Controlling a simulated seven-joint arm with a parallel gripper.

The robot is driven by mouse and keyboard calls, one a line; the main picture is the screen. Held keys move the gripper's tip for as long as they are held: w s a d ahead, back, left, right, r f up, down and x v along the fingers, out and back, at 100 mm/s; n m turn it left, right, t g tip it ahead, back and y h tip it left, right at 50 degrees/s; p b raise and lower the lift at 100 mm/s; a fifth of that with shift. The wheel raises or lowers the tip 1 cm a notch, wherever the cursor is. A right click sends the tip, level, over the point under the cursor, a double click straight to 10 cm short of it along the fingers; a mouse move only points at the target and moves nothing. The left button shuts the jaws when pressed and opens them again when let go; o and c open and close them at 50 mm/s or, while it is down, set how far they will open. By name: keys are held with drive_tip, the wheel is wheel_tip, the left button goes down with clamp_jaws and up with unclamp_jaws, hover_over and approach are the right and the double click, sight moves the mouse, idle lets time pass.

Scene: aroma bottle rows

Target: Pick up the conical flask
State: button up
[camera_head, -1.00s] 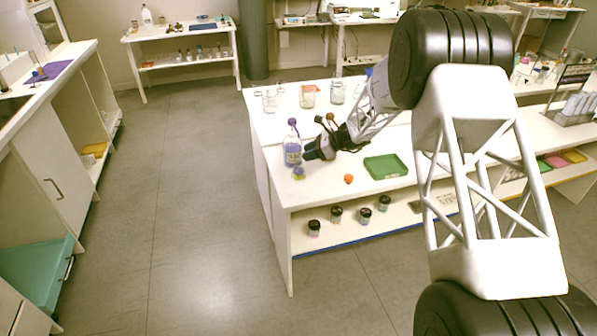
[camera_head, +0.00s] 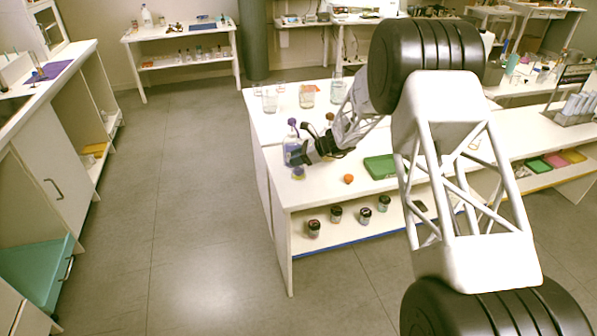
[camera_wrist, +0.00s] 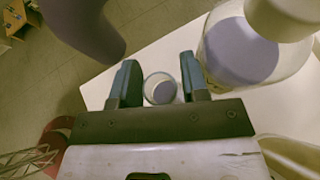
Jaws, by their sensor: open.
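A small clear vessel, likely the conical flask (camera_head: 298,173), stands on the white bench near its left edge, beside a larger bottle (camera_head: 288,146) with bluish-purple liquid. In the wrist view the flask (camera_wrist: 160,89) shows as a small round glass with greyish-purple contents, between my two fingers as seen from above. My gripper (camera_wrist: 158,78) is open, with one finger on each side of the flask in the picture. I cannot tell whether they touch it. In the head view my gripper (camera_head: 299,158) is just above the flask and partly covers the bottle.
The large bottle (camera_wrist: 238,55) is close to the right finger in the wrist view. A purple-grey shape (camera_wrist: 85,25) is at upper left. A green tray (camera_head: 380,167) and an orange ball (camera_head: 348,179) lie to the right. Glass beakers (camera_head: 307,96) stand at the back.

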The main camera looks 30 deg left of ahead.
drive_tip(key=shift+s+a+f, duration=0.15)
drive_tip(key=shift+a+f, duration=0.05)
drive_tip(key=shift+a, duration=0.15)
idle(0.3)
clamp_jaws()
